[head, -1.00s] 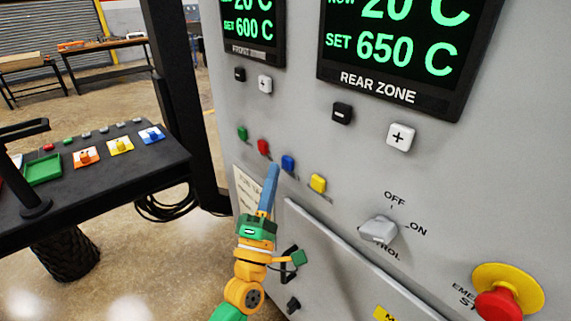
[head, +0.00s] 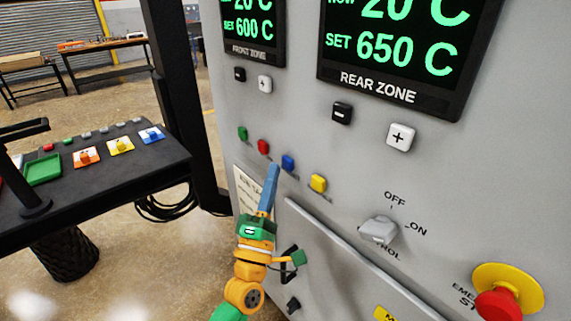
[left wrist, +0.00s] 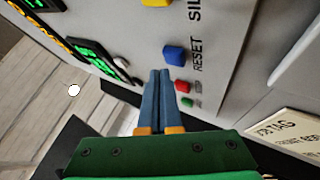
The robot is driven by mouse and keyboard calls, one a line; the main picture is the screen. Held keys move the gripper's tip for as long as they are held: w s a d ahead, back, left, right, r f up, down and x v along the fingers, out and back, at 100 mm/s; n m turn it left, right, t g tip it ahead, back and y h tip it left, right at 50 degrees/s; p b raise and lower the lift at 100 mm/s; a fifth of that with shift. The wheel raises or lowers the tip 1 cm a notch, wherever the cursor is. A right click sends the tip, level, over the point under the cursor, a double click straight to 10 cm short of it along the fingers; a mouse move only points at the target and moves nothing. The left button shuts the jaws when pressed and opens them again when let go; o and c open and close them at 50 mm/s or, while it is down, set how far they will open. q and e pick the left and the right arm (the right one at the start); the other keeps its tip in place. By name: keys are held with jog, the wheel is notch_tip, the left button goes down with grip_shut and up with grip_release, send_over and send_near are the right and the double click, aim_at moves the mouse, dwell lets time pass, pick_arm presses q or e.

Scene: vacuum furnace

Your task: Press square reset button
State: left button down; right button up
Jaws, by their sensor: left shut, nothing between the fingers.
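The blue square button (head: 288,162) is on the grey furnace panel, in a row with green, red and yellow buttons. In the left wrist view the blue button (left wrist: 174,53) has the word RESET beside it. My left gripper (head: 273,168) is shut and empty, with its blue fingers pointing up at the panel just below and left of the blue button. In the left wrist view the fingertips (left wrist: 159,72) are close to the button's edge. I cannot tell whether they touch it. My right gripper is not in view.
The red button (head: 263,147) and yellow button (head: 318,183) flank the blue one; the green button (head: 242,133) is further left. An off/on knob (head: 378,230) and a red emergency stop (head: 503,300) are lower right. A black console (head: 110,165) stands at left.

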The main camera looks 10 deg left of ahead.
pick_arm(q)
jog(key=shift+w+d, duration=0.25)
jog(key=shift+w, duration=0.1)
jog(key=shift+w+d+b, duration=0.25)
jog(key=shift+w+b, duration=0.1)
jog(key=shift+b, duration=0.1)
dwell(0.8)
jog(key=shift+s+a, duration=0.1)
jog(key=shift+s+a+p, duration=0.3)
jog(key=shift+s+a, duration=0.1)
jog(key=shift+s, duration=0.2)
jog(key=s+a, duration=0.1)
jog(key=s, duration=0.1)
jog(key=s+a+p, duration=0.1)
jog(key=s+a, duration=0.1)
dwell(0.5)
